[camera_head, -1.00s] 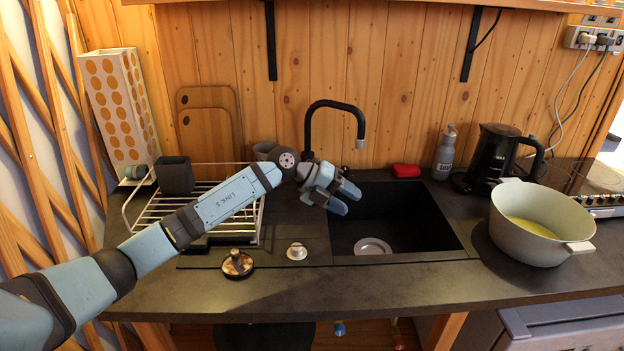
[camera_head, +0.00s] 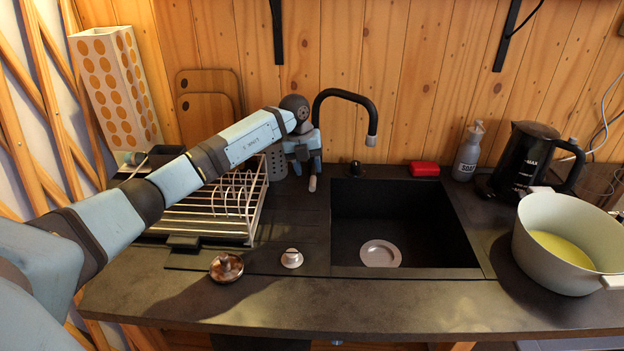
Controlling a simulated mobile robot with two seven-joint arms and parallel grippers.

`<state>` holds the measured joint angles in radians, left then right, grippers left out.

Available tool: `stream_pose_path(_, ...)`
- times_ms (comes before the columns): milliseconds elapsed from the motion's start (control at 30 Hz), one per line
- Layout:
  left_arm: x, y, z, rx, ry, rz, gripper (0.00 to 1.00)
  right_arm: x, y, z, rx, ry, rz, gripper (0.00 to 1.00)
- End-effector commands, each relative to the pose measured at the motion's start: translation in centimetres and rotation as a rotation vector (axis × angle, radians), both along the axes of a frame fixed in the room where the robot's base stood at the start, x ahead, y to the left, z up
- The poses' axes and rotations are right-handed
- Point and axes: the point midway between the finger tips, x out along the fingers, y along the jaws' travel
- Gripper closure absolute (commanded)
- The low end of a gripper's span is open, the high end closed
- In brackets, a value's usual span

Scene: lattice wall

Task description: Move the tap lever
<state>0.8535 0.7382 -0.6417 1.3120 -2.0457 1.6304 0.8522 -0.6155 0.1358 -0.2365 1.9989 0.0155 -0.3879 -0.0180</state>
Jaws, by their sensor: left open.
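The black tap (camera_head: 345,95) arches up behind the black sink (camera_head: 400,225), its spout hanging over the basin's back edge. A small dark knob-like part (camera_head: 356,168) stands at the sink's back rim, right of the tap's base; I cannot tell whether it is the lever. My left gripper (camera_head: 312,180) points down just left of the tap, with nothing visible in its fingers. It hides the lower part of the tap, and I cannot tell whether it touches it. My right gripper is not in view.
A dish rack (camera_head: 215,205) stands left of the sink, partly under my arm. A red sponge-like item (camera_head: 424,169), a grey bottle (camera_head: 468,150), a black kettle (camera_head: 525,155) and a large pot (camera_head: 570,240) stand to the right. Two small lids or plugs lie in front.

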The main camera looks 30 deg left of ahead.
Motion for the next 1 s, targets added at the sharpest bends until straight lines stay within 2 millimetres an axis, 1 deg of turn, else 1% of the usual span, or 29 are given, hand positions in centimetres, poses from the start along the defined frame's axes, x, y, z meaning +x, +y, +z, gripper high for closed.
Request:
stream_pose_path(33, 0.1, -0.2, -1.0, -0.002, 0.003, -0.001, 0.55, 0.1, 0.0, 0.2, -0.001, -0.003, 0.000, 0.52)
stream_pose_path(100, 0.2, -0.4, -2.2, -0.002, 0.002, -0.001, 0.55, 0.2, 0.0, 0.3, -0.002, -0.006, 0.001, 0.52)
stream_pose_path(200, 0.4, -0.6, -3.5, -0.003, 0.002, 0.000, 0.55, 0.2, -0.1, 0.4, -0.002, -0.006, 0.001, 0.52)
stream_pose_path(300, 0.5, -0.7, -4.4, -0.001, 0.000, 0.000, 0.55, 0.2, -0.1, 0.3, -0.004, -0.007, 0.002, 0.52)
stream_pose_path(433, 0.5, -0.8, -4.8, -0.001, -0.001, -0.001, 0.55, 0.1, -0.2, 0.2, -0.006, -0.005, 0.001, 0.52)
stream_pose_path(667, 0.5, -0.8, -4.9, -0.001, -0.001, -0.001, 0.55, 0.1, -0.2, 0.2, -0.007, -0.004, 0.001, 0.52)
stream_pose_path(700, 0.5, -0.8, -4.9, -0.001, -0.001, -0.001, 0.59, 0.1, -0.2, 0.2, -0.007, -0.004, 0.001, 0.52)
stream_pose_path(733, 0.5, -0.8, -4.9, -0.001, -0.001, -0.001, 0.66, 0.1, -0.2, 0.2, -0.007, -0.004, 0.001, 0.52)
stream_pose_path(767, 0.5, -0.8, -4.9, -0.001, -0.001, -0.001, 0.73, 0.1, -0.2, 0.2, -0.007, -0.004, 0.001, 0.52)
stream_pose_path(800, 0.5, -0.8, -4.9, -0.001, -0.001, -0.001, 0.82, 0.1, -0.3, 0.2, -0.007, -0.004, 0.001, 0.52)
stream_pose_path(867, 0.5, -0.8, -4.9, -0.001, -0.001, -0.001, 0.96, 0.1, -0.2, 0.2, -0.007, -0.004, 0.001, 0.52)
stream_pose_path(900, 0.5, -0.8, -4.9, -0.001, -0.001, -0.001, 1.00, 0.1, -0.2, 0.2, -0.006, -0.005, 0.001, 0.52)
stream_pose_path(1000, 0.5, -0.8, -4.9, -0.001, -0.001, -0.001, 1.00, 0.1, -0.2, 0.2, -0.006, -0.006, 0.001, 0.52)
